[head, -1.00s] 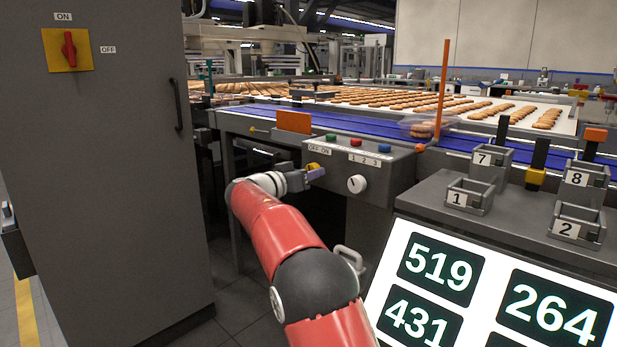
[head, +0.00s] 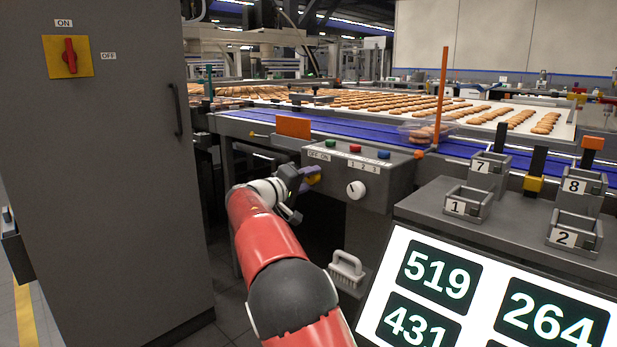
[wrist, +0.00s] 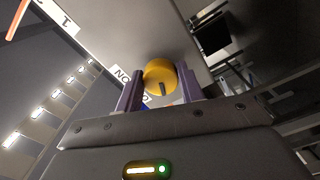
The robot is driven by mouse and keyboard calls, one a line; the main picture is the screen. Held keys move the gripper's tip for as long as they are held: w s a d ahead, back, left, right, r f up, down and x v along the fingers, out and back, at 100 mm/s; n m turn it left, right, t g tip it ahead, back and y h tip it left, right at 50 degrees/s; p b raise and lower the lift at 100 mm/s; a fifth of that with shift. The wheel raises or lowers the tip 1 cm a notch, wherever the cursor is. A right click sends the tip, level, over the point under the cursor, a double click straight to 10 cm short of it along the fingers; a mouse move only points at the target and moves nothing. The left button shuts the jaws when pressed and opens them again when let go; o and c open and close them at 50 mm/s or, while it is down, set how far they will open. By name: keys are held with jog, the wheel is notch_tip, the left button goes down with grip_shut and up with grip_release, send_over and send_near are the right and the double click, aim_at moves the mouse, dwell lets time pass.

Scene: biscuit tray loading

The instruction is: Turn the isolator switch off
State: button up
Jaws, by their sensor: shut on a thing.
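The red rotary handle (head: 69,57) on a yellow plate (head: 84,67) is on the tall grey cabinet. It stands upright, towards the ON label above it; the OFF label is to its right. My gripper (head: 313,176) is away from it, at the left end of the grey control box. In the wrist view its purple fingers (wrist: 160,92) are shut on a round yellow knob (wrist: 159,74), one on each side. A dark mark shows on the knob's face. An ON label (wrist: 122,74) is beside the knob, and another label is partly hidden by it.
The control box (head: 395,180) carries green, red and blue buttons and a white dial (head: 356,190). The grey cabinet (head: 110,190) fills the left. A blue conveyor (head: 350,140) runs behind. Numbered bins (head: 468,203) and a number display (head: 400,320) are at right.

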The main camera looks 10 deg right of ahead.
jog(key=shift+r+n+p, duration=0.1)
jog(key=shift+n+p, duration=0.85)
jog(key=shift+n, duration=1.25)
jog(key=o, duration=1)
jog(key=shift+a, duration=0.1)
jog(key=b+v, duration=0.1)
jog(key=v, duration=0.6)
jog(key=shift+s+a, duration=0.25)
jog(key=shift+a, duration=0.1)
